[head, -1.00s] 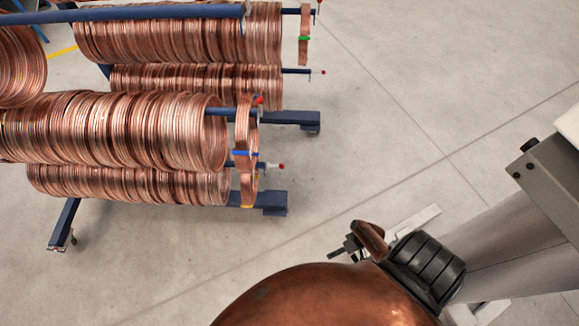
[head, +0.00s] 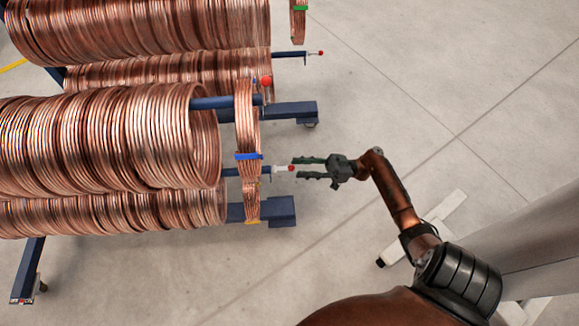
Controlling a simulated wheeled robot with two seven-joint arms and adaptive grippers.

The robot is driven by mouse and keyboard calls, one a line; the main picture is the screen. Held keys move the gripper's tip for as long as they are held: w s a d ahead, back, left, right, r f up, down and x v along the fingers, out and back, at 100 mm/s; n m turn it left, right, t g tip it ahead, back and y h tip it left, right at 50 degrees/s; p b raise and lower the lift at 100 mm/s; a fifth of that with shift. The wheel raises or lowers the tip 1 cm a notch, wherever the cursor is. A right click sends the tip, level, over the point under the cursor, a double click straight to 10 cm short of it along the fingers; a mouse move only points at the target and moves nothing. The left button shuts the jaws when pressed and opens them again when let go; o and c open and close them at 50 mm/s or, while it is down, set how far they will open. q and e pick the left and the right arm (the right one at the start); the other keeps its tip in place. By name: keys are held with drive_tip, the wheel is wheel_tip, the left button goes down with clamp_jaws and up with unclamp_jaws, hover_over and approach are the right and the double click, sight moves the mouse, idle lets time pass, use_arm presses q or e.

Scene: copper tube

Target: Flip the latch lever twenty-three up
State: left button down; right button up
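A small latch lever (head: 281,168) with a red tip lies in line with the end of a lower blue bar (head: 258,171) on the near copper coil rack. No number is readable, so I cannot confirm that it is twenty-three. My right gripper (head: 296,167) is open, with its two dark fingers pointing left. The lever's red tip shows at the mouth between the fingertips; I cannot tell whether they touch it. Another red-tipped lever (head: 266,83) stands up at the upper near bar's end. My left gripper is not in view.
A thin copper coil with a blue band (head: 247,156) hangs left of the gripper. Large copper coils (head: 110,140) fill the left side. A farther lever (head: 313,53) lies flat at the back bar. Blue rack feet (head: 282,211) stand below.

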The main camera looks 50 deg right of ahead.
sight(291, 168)
drive_tip(key=shift+x, duration=2.1)
drive_tip(key=shift+f, duration=0.1)
drive_tip(key=shift+c, duration=0.3)
clamp_jaws()
